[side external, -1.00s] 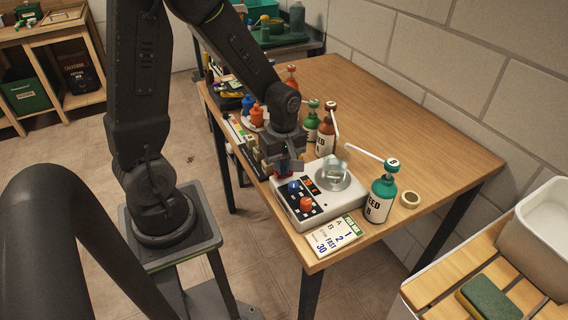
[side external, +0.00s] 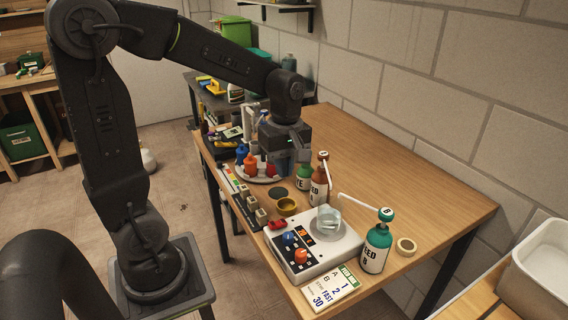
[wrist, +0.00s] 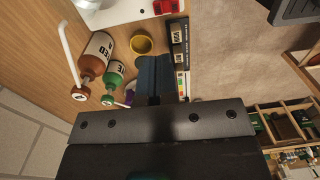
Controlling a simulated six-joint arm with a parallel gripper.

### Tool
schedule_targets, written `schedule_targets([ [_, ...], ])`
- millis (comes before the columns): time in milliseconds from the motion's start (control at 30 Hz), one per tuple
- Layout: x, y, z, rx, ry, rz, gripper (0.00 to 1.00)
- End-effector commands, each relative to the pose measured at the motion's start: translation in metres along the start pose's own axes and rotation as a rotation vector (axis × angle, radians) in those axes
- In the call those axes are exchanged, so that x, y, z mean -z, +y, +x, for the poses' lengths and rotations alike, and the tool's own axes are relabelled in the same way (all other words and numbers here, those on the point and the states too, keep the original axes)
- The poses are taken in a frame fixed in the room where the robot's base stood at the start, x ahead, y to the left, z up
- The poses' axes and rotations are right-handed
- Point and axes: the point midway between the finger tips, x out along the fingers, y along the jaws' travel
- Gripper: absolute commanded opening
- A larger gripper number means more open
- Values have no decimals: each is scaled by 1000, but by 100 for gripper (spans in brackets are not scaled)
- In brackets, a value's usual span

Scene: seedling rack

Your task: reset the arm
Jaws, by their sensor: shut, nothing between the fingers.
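My gripper (side external: 290,165) is above the wooden table, over its left part, near the brown and green bottles. It holds nothing and its fingers are together. My arm reaches over from the left in the side view.
A white device (side external: 312,247) carries a glass beaker (side external: 327,217) and coloured knobs. A yellow cup (side external: 287,206) and a card (side external: 331,288) lie nearby.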

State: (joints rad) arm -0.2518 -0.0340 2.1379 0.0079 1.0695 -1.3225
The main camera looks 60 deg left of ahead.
Motion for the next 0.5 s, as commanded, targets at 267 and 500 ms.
schedule_targets([
  [267, 0, 0, -7, 0, 0, 0, 0],
  [500, -2, -2, -9, -11, 3, 31, 0],
])
